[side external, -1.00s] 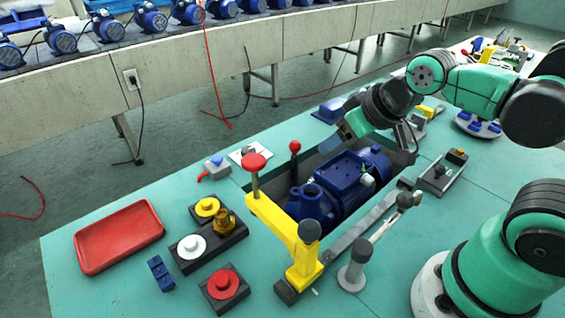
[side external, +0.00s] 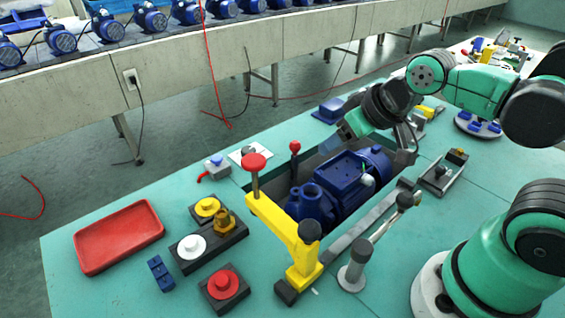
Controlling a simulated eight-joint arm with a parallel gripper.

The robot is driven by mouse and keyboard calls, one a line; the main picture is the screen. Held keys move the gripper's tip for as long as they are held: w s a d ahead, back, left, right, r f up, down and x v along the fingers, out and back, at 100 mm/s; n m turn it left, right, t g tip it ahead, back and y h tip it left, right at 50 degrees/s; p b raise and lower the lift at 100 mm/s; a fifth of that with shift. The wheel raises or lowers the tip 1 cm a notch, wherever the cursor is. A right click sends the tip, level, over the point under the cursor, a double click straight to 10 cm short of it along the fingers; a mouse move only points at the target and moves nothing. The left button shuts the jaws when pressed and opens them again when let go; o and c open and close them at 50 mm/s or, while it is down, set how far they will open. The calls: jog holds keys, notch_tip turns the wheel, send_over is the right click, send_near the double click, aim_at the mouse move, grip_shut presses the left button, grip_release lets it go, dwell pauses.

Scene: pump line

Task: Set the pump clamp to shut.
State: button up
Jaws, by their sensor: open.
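The blue pump (side external: 345,185) lies in a dark trough on the green bench. A yellow clamp arm (side external: 278,222) stands at the pump's near end, with a red knob (side external: 254,161) at its far end and a dark round cap (side external: 310,230) at the other. I cannot tell for certain whether it presses on the pump. A red-balled lever (side external: 295,147) stands upright behind the pump. My gripper (side external: 352,130) is open, above the far side of the trough, apart from the clamp. Its fingertips are partly hidden.
A grey lever with a dark knob (side external: 405,200) stands right of the pump. A red tray (side external: 118,237), a black block with white and brass parts (side external: 208,245) and a red round part (side external: 223,284) lie at left. Bare bench shows at the front.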

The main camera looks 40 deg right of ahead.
jog(key=shift+o, duration=0.2)
jog(key=shift+o, duration=0.9)
jog(key=n+g, duration=0.3)
jog(key=g, duration=0.4)
send_over(295, 142)
jog(key=f, duration=0.5)
jog(key=shift+s, duration=0.2)
jog(key=shift+w+f, duration=0.2)
jog(key=shift+f, duration=2.9)
grip_shut()
